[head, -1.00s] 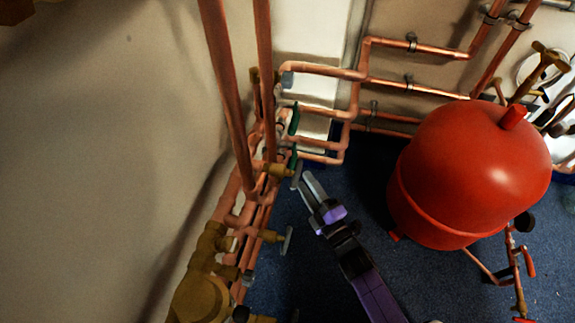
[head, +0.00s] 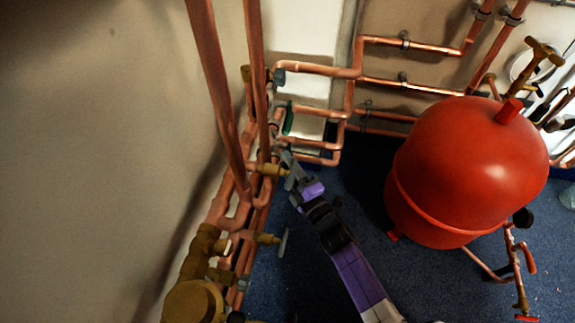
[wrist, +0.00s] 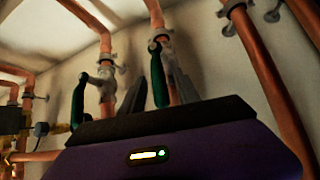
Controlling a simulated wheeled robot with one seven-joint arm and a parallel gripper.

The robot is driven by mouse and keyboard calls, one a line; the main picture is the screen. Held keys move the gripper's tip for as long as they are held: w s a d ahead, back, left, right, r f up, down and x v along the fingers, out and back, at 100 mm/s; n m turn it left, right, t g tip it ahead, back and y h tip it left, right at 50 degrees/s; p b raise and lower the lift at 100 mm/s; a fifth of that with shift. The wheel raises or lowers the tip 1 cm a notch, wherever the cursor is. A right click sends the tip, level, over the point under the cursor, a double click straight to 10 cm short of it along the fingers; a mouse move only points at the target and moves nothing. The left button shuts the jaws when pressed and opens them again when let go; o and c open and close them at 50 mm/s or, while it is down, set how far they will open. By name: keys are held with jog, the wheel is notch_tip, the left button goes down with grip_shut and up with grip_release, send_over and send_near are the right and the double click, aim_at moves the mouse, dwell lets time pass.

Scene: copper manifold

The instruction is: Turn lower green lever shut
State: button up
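My gripper (head: 287,164) is at the pipe cluster by the wall, where the lower green lever was visible earlier; it now hides that lever in the head view. The upper green lever (head: 288,118) shows just above it, hanging along its valve. In the wrist view, one green lever (wrist: 160,78) lies between the two dark fingers of my gripper (wrist: 157,68). The fingers look apart, one on each side of it; I cannot tell whether they touch it. Another green lever (wrist: 78,100) hangs to the left, outside the fingers.
Vertical copper pipes (head: 257,85) stand close on the left. A large red tank (head: 470,175) stands to the right, with blue floor (head: 300,270) around my arm.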

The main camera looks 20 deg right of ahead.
grip_shut()
dwell(1.4)
